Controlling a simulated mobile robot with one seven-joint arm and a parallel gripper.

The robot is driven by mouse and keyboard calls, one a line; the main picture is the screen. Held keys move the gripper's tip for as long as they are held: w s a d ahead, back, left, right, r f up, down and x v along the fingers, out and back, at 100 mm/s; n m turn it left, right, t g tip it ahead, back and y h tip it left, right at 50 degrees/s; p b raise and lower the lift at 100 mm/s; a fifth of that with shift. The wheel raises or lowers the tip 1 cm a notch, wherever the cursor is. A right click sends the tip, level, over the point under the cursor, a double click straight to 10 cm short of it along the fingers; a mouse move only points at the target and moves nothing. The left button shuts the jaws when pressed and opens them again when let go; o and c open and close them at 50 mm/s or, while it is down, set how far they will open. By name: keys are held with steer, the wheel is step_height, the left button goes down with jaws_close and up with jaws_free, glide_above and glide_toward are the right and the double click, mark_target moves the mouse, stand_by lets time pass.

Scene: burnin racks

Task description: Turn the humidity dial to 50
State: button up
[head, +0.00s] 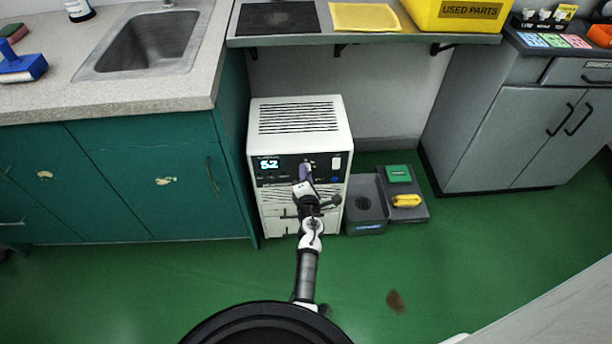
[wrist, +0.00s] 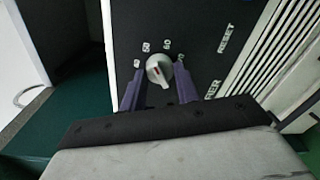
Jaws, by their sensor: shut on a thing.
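The humidity dial (wrist: 160,70) is a round light-grey knob with a red mark on a black panel in the wrist view. Small white numbers ring it; one looks like 60, and some are hidden by my fingers. My gripper (wrist: 158,84) has a purple finger on each side of the dial and is shut on it. In the head view my gripper (head: 305,171) covers the dial at the front of the white cabinet (head: 258,136). The lit display (head: 269,165) on its panel appears to read 52.
A grey tray (head: 367,222) and a darker tray with a green box (head: 398,173) and a yellow object (head: 406,200) sit on the floor right of the cabinet. Teal cupboards (head: 150,190) stand close at left. A grey shelf (head: 380,38) overhangs behind. Green floor in front is mostly clear.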

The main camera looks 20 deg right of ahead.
steer(key=shift+f+n, duration=0.1)
steer(key=shift+n, duration=0.4)
steer(key=o, duration=1)
steer(key=shift+s, duration=0.1)
